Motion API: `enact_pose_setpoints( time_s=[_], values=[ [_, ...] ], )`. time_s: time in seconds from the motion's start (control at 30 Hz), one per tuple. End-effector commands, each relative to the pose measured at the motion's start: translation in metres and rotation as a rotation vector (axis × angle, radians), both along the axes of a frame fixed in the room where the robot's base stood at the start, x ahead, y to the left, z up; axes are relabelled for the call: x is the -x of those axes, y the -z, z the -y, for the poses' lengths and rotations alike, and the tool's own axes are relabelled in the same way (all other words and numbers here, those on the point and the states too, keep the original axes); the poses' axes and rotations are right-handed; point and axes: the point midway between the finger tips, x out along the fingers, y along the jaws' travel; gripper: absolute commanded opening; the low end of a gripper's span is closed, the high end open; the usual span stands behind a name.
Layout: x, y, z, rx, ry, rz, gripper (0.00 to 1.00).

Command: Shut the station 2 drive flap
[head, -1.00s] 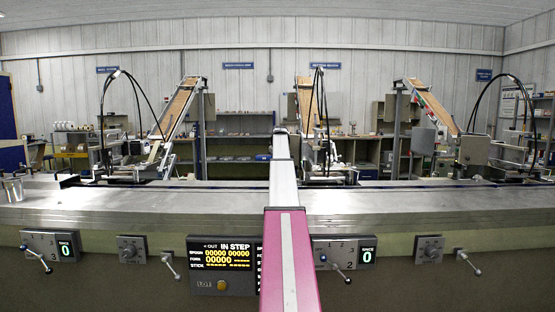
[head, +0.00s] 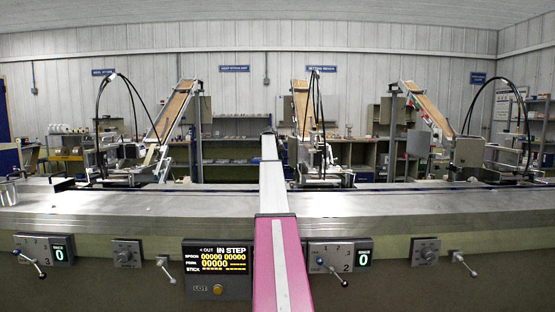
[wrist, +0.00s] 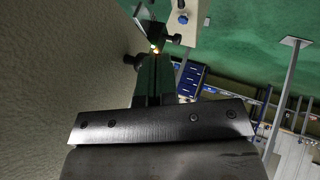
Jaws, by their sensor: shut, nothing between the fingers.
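I cannot pick out the station 2 drive flap with certainty in either view. My arm reaches straight forward over the grey machine bed (head: 140,200) in the head view, and its far end hides the gripper there. In the wrist view my gripper (wrist: 154,62) is shut and empty, its dark fingers together beyond the bolted dark plate. A textured beige surface stands close on its left, with a black knob (wrist: 131,60) beside the fingers. A small dark part with a lit spot (wrist: 154,46) shows at the fingertips; whether they touch it is unclear.
The machine front carries a lit display panel (head: 217,268), selector panels, dials and small levers, including a right lever (head: 463,262). Sloped feeders (head: 173,112) and black hoses stand behind the bed. A metal cup (head: 8,192) stands at the far left. Shelving lines the back wall.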

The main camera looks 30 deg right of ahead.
Motion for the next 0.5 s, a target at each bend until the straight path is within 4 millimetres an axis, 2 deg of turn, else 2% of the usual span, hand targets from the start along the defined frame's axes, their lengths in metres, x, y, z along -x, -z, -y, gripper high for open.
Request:
enact_pose_setpoints(
  time_s=[0.2, 0.5],
  values=[
    [-0.002, 0.0, 0.012, -0.001, -0.004, 0.0, 0.0],
    [-0.002, 0.0, 0.017, -0.001, -0.006, 0.0, 0.0]
  ],
)
